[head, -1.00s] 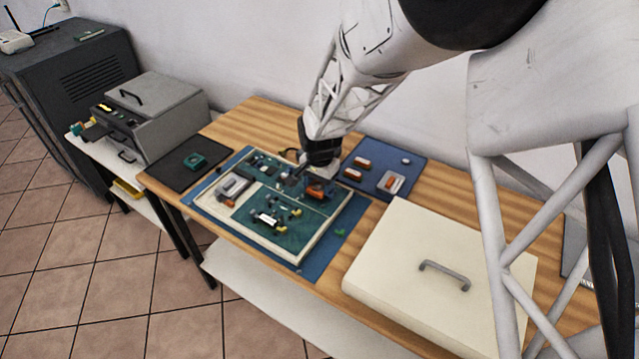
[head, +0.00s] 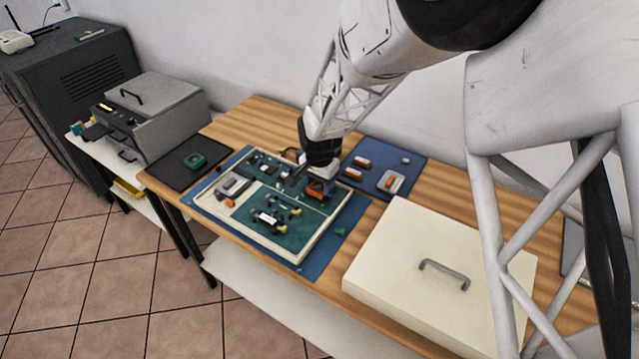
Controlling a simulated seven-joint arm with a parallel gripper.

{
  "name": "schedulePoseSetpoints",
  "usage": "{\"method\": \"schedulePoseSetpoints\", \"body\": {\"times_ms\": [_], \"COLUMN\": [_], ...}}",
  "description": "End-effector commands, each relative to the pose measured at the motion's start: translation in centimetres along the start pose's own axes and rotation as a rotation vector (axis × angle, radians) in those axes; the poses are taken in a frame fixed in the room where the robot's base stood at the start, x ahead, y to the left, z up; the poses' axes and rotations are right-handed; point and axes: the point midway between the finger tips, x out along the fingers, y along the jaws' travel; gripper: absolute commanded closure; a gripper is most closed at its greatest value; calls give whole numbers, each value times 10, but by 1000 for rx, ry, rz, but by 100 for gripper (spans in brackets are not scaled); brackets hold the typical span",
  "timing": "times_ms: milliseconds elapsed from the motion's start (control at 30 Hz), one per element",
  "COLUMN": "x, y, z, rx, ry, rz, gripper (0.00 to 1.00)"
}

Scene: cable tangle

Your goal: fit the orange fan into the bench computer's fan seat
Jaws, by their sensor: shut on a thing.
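The bench computer (head: 262,243) is an open, pale-framed tray with green boards, lying on a blue mat on the wooden bench. My gripper (head: 309,181) points down over its right rear part. It is shut on the orange fan (head: 318,190), which shows as a small orange shape at the fingertips, low over the board. The fingers and arm partly hide the fan. The fan seat cannot be made out, and I cannot tell whether the fan touches it.
A blue mat (head: 408,174) with orange-and-white parts lies behind right. A cream box lid with a grey handle (head: 440,270) fills the front right. A teal part (head: 195,160) sits on a black mat at left. A grey case (head: 155,105) stands beyond.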

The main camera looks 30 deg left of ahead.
Motion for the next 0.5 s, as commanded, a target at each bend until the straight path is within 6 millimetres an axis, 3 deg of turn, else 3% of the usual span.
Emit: {"method": "schedulePoseSetpoints", "body": {"times_ms": [33,500], "x": [11,19], "y": [2,4], "z": [2,3], "rx": [-1,-1], "ry": [-6,-8], "rz": [7,9], "gripper": [69,72]}}
